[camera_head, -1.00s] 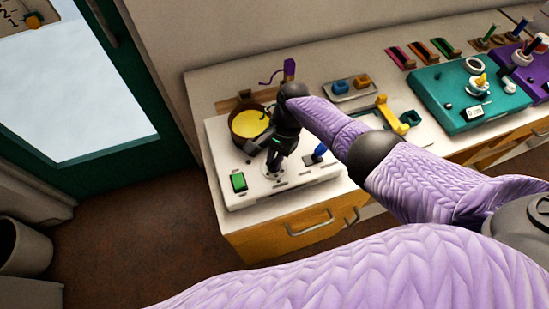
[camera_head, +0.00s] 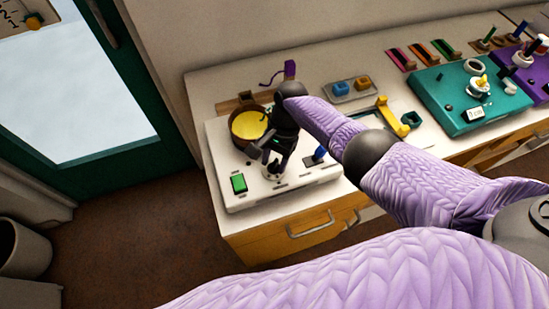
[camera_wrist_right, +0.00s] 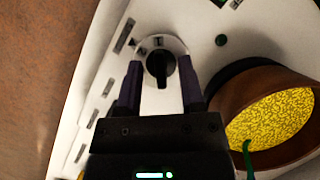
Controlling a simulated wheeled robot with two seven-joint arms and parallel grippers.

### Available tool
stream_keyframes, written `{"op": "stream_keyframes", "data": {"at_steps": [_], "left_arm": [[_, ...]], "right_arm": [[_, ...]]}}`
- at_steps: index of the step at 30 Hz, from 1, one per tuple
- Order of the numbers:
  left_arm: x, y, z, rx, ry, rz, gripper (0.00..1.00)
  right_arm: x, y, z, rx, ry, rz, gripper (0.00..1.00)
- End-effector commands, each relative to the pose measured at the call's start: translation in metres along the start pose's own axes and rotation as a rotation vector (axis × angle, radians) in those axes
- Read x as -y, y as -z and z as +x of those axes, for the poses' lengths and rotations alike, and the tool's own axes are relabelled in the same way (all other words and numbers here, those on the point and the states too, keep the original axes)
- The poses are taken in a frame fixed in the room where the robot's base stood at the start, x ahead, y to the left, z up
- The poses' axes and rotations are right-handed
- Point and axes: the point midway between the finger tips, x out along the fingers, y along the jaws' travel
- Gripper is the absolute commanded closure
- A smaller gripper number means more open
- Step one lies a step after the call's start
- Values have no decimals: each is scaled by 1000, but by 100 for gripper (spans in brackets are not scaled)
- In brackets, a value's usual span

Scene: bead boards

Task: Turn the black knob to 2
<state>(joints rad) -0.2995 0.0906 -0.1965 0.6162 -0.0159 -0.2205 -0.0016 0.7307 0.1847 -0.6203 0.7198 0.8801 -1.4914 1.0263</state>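The black knob (camera_wrist_right: 160,65) sits on a round white dial with small dark marks, which are too blurred to read. In the right wrist view its ridge points roughly up and down the picture. My right gripper (camera_wrist_right: 161,82) is open, with one dark finger on each side of the knob and visible gaps between. In the head view the right gripper (camera_head: 274,168) points down over the dial at the front of the white board (camera_head: 250,195). The knob is mostly hidden by the gripper there. My left gripper is not in view.
A brown bowl of yellow beads (camera_head: 248,124) stands close behind the gripper and beside it in the wrist view. A green switch (camera_head: 239,183) is at the board's front left, and a blue lever (camera_head: 320,153) to the right. A teal board (camera_head: 462,100) stands further right.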

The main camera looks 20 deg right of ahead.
Motion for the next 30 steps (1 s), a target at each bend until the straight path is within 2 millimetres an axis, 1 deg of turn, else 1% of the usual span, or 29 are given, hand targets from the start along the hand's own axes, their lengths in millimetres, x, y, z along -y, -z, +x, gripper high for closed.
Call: {"op": "stream_keyframes", "data": {"at_steps": [6,8,11,12,15,19,23,30], "left_arm": [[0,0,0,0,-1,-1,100],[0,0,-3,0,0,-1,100],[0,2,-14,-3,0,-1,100],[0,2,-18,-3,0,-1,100],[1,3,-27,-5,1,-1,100],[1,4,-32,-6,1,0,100],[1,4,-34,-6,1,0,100],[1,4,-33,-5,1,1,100]], "right_arm": [[0,0,-1,0,0,0,51],[0,0,-6,0,1,0,51],[1,-2,-30,-1,4,0,51],[1,-2,-41,-2,4,-1,51],[0,-1,-67,-2,3,0,51],[0,-1,-90,-1,2,0,51],[0,0,-100,0,1,0,51],[0,0,-99,0,0,0,51]]}}
